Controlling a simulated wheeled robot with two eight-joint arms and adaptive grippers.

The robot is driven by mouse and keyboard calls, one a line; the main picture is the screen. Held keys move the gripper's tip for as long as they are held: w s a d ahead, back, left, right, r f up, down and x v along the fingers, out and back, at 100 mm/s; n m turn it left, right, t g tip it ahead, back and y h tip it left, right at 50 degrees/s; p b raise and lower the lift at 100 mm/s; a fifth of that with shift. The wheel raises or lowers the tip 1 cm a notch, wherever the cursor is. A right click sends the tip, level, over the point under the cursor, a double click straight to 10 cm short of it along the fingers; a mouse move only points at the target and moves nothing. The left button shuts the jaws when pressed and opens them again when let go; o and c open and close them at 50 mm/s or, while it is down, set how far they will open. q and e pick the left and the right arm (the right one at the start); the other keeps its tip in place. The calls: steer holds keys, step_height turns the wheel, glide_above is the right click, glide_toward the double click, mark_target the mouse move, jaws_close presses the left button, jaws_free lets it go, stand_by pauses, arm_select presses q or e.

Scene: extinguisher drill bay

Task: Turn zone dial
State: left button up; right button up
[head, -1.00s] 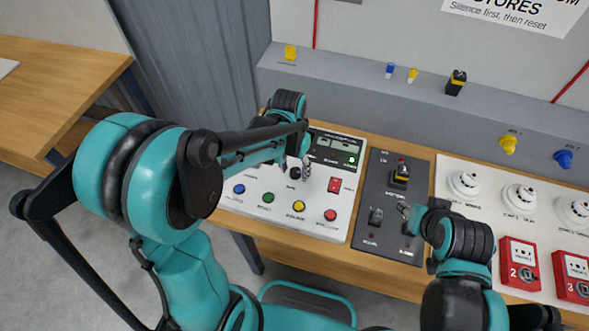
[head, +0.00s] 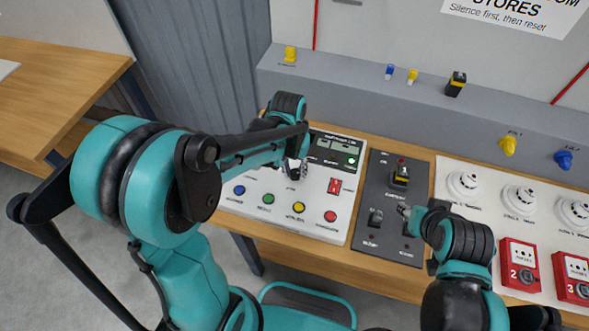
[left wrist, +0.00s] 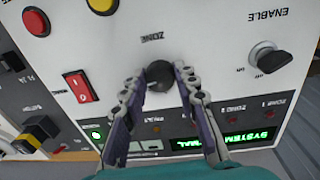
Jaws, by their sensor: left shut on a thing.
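The zone dial (left wrist: 159,75) is a dark round knob on the white control panel (head: 262,211), under a "ZONE" label seen upside down in the left wrist view. My left gripper (left wrist: 157,77) has one finger on each side of the dial and is shut on it. In the head view my left gripper (head: 298,171) is over the upper middle of the panel, and the dial is mostly hidden there. My right gripper (head: 404,211) is at the dark grey panel to the right; its fingers are too small to judge.
The white panel has blue, green, yellow and red buttons, a red rocker switch (left wrist: 82,87), an ENABLE knob (left wrist: 268,58) and a lit green display (left wrist: 222,142). The dark panel (head: 386,242) carries switches. Smoke detectors and red call points (head: 519,266) stand farther right.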

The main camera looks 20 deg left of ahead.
mark_target(293, 174)
arm_select(q)
steer(key=n, duration=0.6)
steer(key=shift+d+n, duration=0.1)
steer(key=shift+n, duration=0.2)
stand_by(0.5)
steer(key=o, duration=1.2)
steer(key=shift+c, duration=0.2)
step_height(293, 174, up, 12)
steer(key=shift+s+a, duration=0.25)
steer(key=shift+a, duration=0.05)
